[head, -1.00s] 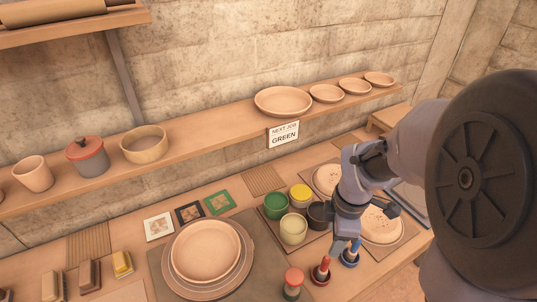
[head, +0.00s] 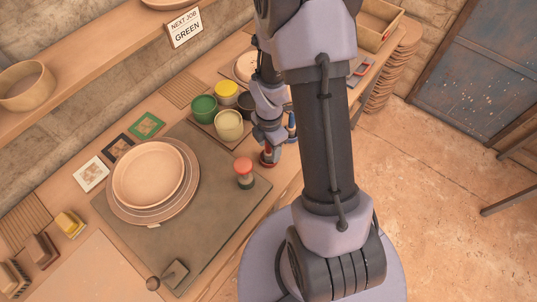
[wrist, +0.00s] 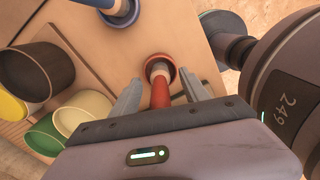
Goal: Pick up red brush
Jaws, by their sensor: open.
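The red brush (wrist: 160,92) stands in a round red base between my gripper's two fingers in the wrist view. My gripper (wrist: 160,92) is open, with one finger on each side of the red handle; I cannot tell whether either finger touches it. In the head view the red brush (head: 268,158) shows low at the table's front, just under my gripper (head: 270,143), which partly hides it. A blue brush (head: 291,124) stands just behind to the right, partly hidden; its blue base (wrist: 100,3) shows at the top of the wrist view.
Green (head: 203,107), yellow (head: 227,91), cream (head: 229,125) and black (head: 246,103) pots stand close behind and left of my gripper. A red-topped jar (head: 244,168) stands to its left. Stacked plates (head: 150,172) lie on a grey mat (head: 195,232). A shelf runs above.

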